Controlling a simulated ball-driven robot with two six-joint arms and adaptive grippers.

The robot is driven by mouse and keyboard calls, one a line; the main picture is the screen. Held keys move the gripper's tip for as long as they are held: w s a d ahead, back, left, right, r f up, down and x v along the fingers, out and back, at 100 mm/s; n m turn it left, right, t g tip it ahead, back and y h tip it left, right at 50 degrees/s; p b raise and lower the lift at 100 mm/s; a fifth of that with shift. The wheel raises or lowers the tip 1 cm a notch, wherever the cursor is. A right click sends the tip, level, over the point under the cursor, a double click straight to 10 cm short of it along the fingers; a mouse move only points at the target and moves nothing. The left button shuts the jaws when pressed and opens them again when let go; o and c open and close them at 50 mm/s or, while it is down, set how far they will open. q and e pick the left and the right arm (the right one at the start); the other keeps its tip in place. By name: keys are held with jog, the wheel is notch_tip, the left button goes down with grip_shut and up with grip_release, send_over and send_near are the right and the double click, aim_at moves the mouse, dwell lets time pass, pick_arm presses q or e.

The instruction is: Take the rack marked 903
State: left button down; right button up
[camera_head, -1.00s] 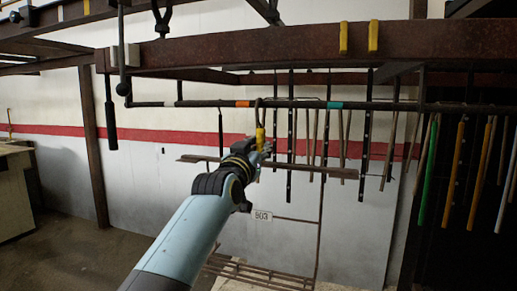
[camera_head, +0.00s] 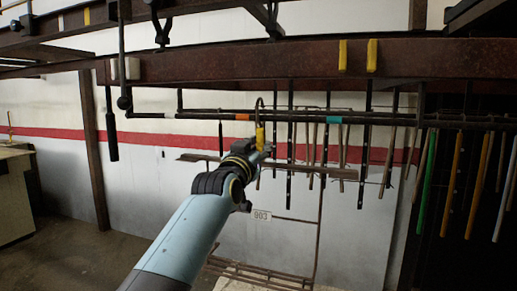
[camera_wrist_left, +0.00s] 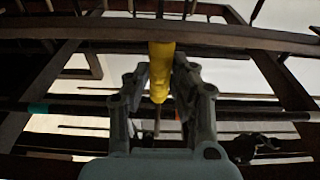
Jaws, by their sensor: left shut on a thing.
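The rack hangs from a hook with a yellow grip (camera_head: 260,137). Its white tag (camera_head: 261,216) reads 903, and a brown crossbar (camera_head: 325,172) and a low barred shelf (camera_head: 255,281) show below. My left gripper (camera_head: 263,150) is shut on the yellow grip. In the left wrist view the yellow grip (camera_wrist_left: 161,70) stands between the two fingers of the gripper (camera_wrist_left: 160,88). The hook's bend shows above the dark rail (camera_head: 205,116); I cannot tell whether they touch. My arm hides part of the rack. My right gripper is not in view.
The rail carries an orange band (camera_head: 243,117) and a teal band (camera_head: 335,120). A rusty beam (camera_head: 230,65) runs above it. Several dark straps and coloured rods, such as a green one (camera_head: 427,178), hang on the right. A brown post (camera_head: 94,150) stands at left.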

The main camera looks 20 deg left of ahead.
pick_arm(q)
jog(key=shift+s+r, duration=0.15)
jog(key=shift+s+p, duration=0.75)
jog(key=shift+s, duration=0.7)
jog(key=shift+s+a+p, duration=0.2)
jog(key=shift+s+p, duration=0.3)
jog(key=shift+s, duration=2.45)
